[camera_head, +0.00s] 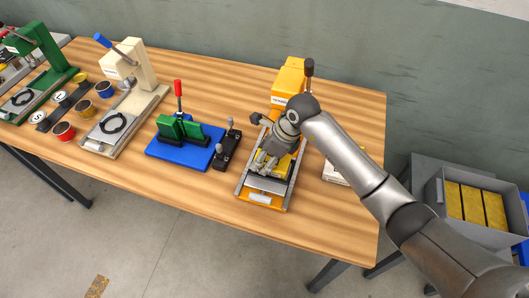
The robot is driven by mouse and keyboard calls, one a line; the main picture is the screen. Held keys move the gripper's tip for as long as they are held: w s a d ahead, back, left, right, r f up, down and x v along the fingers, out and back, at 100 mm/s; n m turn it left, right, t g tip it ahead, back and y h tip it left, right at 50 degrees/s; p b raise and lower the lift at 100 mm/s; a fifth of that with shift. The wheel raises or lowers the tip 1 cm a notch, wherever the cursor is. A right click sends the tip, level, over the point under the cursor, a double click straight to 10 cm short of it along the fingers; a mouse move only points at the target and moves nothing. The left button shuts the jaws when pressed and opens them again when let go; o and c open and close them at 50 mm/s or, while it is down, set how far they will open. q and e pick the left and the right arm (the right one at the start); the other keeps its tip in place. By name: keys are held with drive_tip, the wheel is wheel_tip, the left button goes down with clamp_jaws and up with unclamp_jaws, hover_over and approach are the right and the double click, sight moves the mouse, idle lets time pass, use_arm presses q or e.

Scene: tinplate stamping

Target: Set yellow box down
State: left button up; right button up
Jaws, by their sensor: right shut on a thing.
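My right gripper (268,160) reaches down over the bed of the orange press (262,199) and is shut on a yellow box (286,168). Only parts of the yellow box show beside the fingers. It is low over the press bed, between the side rails; I cannot tell whether it touches the bed. More yellow boxes (470,204) stand in a row in a grey crate (439,198) at the right. My left gripper is not in view.
On the wooden table (215,78), a blue plate with a green clamp (180,130) and a dark block (227,150) are left of the press. Cream (128,72) and green (40,48) presses and several round tins are farther left. A white item (333,174) lies partly behind my arm.

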sight(280, 162)
drive_tip(key=shift+f, duration=0.1)
drive_tip(key=shift+f, duration=0.15)
drive_tip(key=o, duration=1.1)
drive_tip(key=shift+d+r, duration=0.1)
drive_tip(key=shift+r, duration=0.25)
drive_tip(key=b+v, duration=0.2)
drive_tip(key=v, duration=0.9)
drive_tip(key=shift+r+b, duration=0.3)
drive_tip(key=shift+b, duration=0.1)
drive_tip(key=shift+d, duration=0.15)
